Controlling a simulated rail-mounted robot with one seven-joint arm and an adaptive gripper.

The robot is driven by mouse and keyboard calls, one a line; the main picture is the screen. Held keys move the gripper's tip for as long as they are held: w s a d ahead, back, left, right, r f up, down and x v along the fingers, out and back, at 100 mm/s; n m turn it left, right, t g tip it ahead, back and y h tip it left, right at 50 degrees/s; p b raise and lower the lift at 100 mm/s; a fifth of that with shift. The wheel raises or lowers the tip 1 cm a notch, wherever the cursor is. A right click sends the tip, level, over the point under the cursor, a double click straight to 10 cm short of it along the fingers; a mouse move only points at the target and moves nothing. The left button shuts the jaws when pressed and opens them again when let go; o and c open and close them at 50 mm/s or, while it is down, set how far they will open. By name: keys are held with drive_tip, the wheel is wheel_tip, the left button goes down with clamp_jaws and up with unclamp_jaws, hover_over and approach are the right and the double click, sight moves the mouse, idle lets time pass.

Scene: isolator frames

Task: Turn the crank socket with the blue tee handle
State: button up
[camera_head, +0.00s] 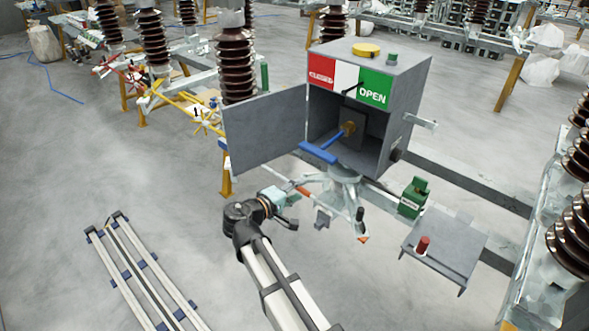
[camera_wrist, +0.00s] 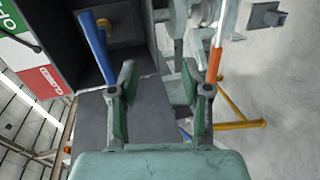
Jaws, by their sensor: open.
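The blue tee handle (camera_head: 318,152) sticks out of the open front of a grey cabinet (camera_head: 417,95), its shaft reaching back to the brass crank socket (camera_head: 349,127) inside. My gripper (camera_head: 289,203) is open and empty, below and to the left of the handle in the head view. In the wrist view, my gripper (camera_wrist: 160,78) has its two green-padded fingers spread apart. The blue handle (camera_wrist: 96,47) shows there to the upper left of the left finger, outside the gap. The brass socket (camera_wrist: 104,25) is partly hidden behind it.
The cabinet door (camera_head: 265,122) stands open to the left. An orange-and-white rod (camera_wrist: 216,50) passes near the right finger. A green box (camera_head: 412,200) and a grey tray (camera_head: 455,255) with a red cylinder (camera_head: 423,245) lie right of my gripper. Floor at left is mostly clear.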

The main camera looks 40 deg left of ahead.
sight(315, 155)
wheel_tip(315, 155, up, 7)
drive_tip(key=w+a+t, duration=0.2)
drive_tip(key=t, duration=0.1)
drive_tip(key=shift+n, duration=0.3)
drive_tip(key=w, duration=0.3)
drive_tip(key=w+d, duration=0.1)
drive_tip(key=w, duration=0.5)
drive_tip(key=shift+w+d, duration=0.3)
drive_tip(key=shift+d, duration=0.1)
clamp_jaws()
drive_tip(key=shift+h, duration=0.3)
drive_tip(key=shift+r, duration=0.1)
